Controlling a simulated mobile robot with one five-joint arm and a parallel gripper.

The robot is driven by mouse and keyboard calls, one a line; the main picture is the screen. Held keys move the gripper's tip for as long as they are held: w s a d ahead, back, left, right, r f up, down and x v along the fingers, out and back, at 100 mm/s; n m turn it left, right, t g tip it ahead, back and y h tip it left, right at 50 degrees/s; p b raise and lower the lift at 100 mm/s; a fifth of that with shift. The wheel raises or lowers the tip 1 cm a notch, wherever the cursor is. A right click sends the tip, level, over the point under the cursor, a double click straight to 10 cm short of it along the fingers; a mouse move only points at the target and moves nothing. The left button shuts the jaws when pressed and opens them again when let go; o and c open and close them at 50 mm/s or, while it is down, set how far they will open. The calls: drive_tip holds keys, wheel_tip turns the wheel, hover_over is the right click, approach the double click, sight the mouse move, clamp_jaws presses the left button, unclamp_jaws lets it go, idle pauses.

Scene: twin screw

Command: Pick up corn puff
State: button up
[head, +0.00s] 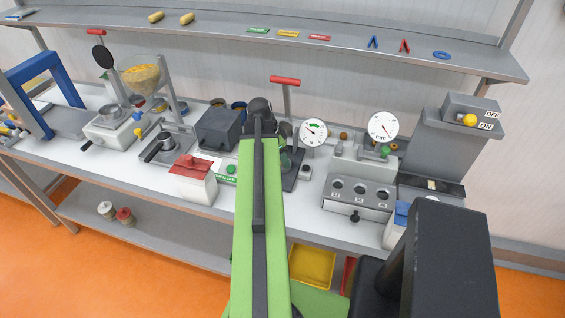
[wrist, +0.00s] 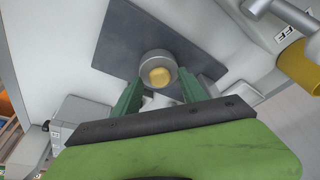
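In the wrist view a round yellow piece, likely the corn puff (wrist: 160,76), sits in the top of a grey round holder (wrist: 147,58) on a dark plate (wrist: 120,45). My gripper (wrist: 159,84) has its two green fingers apart, one on each side of the holder's near side. Nothing is clearly clamped between them, and I cannot tell whether they touch the holder. In the head view my green arm hides most of the gripper and this piece.
Small machines crowd the bench (head: 225,200). A red-handled press (head: 285,81) stands behind my arm, with dial gauges (head: 313,132) (head: 383,125) to its right. A red-roofed box (head: 193,183) is to the left. In the wrist view a yellow cylinder (wrist: 302,66) is at right.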

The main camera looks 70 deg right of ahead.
drive_tip(key=c, duration=0.9)
drive_tip(key=shift+o, duration=0.2)
drive_tip(key=shift+r, duration=0.15)
drive_tip(key=shift+r+p, duration=0.35)
drive_tip(key=shift+p, duration=0.1)
wheel_tip(320, 180, up, 4)
drive_tip(key=p, duration=0.4)
drive_tip(key=shift+r, duration=0.1)
drive_tip(key=s+r+p, duration=0.5)
drive_tip(key=s+p, duration=0.1)
drive_tip(key=s, duration=0.5)
drive_tip(key=shift+s+d+r, duration=0.2)
drive_tip(key=shift+s+r, duration=0.15)
drive_tip(key=shift+r, duration=0.05)
